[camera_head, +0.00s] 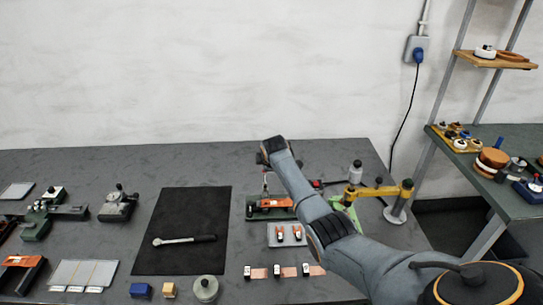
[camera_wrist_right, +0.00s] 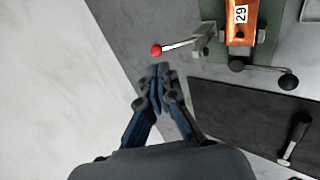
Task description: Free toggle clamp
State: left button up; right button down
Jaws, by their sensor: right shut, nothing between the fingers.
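The toggle clamp (camera_wrist_right: 204,38) is a metal clamp with a rod handle ending in a red knob (camera_wrist_right: 156,50), at the top of the right wrist view. It sits on a green base beside an orange block marked 29 (camera_wrist_right: 241,20). In the head view the orange block (camera_head: 270,204) lies below my right wrist, and my arm hides part of the fixture. My right gripper (camera_wrist_right: 160,70) is shut and empty, its tips close to the red knob in the picture; I cannot tell whether they touch. My left gripper is not in view.
A black mat (camera_head: 180,262) with a ratchet wrench (camera_head: 185,240) lies left of the fixture. A grey tray (camera_head: 287,242) with small orange parts lies in front. A yellow-and-green stand (camera_head: 378,191) is to the right.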

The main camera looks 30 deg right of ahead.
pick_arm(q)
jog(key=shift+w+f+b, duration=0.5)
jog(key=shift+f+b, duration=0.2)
pick_arm(e)
jog(key=w+v, duration=0.1)
jog(key=v, duration=0.6)
jog(key=shift+r, duration=0.35)
